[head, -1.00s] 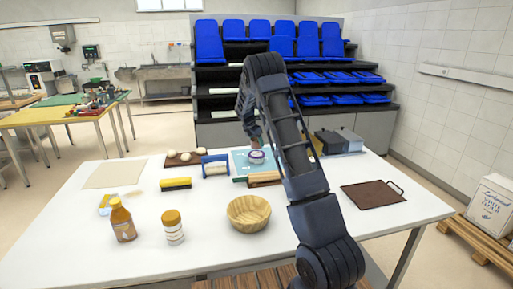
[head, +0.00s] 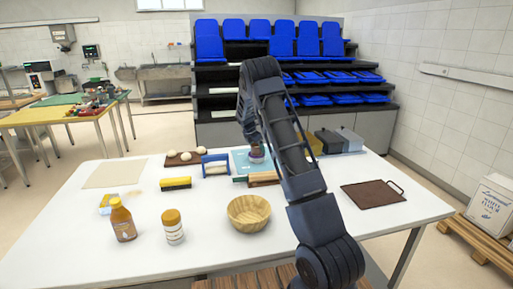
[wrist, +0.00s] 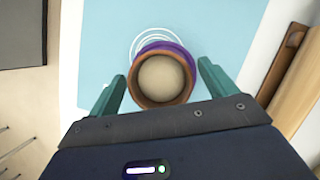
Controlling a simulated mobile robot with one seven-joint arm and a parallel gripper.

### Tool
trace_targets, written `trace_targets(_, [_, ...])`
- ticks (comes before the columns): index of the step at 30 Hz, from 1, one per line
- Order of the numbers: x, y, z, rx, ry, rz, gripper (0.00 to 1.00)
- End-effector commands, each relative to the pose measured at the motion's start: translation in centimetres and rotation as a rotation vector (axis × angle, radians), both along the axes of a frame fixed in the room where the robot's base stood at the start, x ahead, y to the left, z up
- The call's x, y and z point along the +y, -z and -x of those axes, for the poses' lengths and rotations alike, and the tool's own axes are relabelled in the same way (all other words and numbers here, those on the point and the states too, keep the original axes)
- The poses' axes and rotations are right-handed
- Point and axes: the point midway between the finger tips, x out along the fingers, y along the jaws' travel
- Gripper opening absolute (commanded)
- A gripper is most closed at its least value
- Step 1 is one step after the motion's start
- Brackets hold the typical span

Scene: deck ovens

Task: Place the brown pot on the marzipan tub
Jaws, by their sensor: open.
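The brown pot (wrist: 161,80) is round, with a brown rim and a pale inside. In the wrist view it covers most of the marzipan tub (wrist: 160,46), whose purple edge shows past the pot's far side. In the head view the brown pot (head: 256,150) appears on top of the tub (head: 257,159), small and partly hidden by my arm. The tub stands on a light blue mat (wrist: 110,50). My gripper (wrist: 161,74) is open, with one green finger on each side of the pot and a visible gap at both.
A blue-framed item (head: 215,160) and a dark board with pale dough balls (head: 184,158) are to the left. A wooden bowl (head: 249,212) stands nearer.

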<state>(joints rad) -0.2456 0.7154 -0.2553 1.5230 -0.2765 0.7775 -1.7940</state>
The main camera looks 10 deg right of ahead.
Motion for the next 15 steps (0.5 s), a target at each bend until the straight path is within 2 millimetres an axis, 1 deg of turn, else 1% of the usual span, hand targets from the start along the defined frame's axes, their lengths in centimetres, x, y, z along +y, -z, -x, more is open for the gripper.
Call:
trace_targets(4, [0.1,-0.5,0.0,-0.001,0.0,0.0,0.84])
trace_targets(8, [0.6,-1.9,0.3,-0.002,-0.001,-0.001,0.84])
trace_targets(15, [2.2,-6.2,1.1,-0.002,-0.001,-0.001,0.84])
